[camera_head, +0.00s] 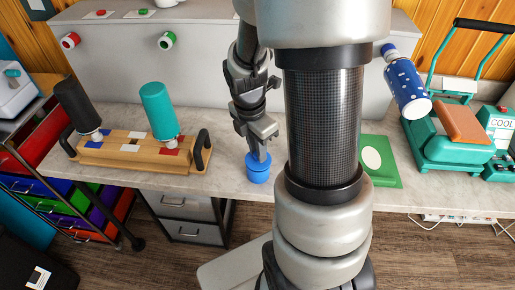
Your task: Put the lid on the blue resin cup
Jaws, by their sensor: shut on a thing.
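The blue resin cup (258,176) stands upright near the front edge of the grey worktop, left of my column. A blue round piece that looks like its lid (259,166) is at the top of the cup. My gripper (259,156) points down right above the cup, with its fingertips at this blue top. It is shut on the lid, as far as the small view shows. The fingers partly hide the lid, and I cannot tell whether the lid is fully seated or slightly above the rim.
A wooden rack (135,157) with a black roll and a teal roll stands to the left. A green board with a white oval (382,162) lies right of my column. A teal press (448,146) stands farther right. The worktop's front edge (225,194) is close to the cup.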

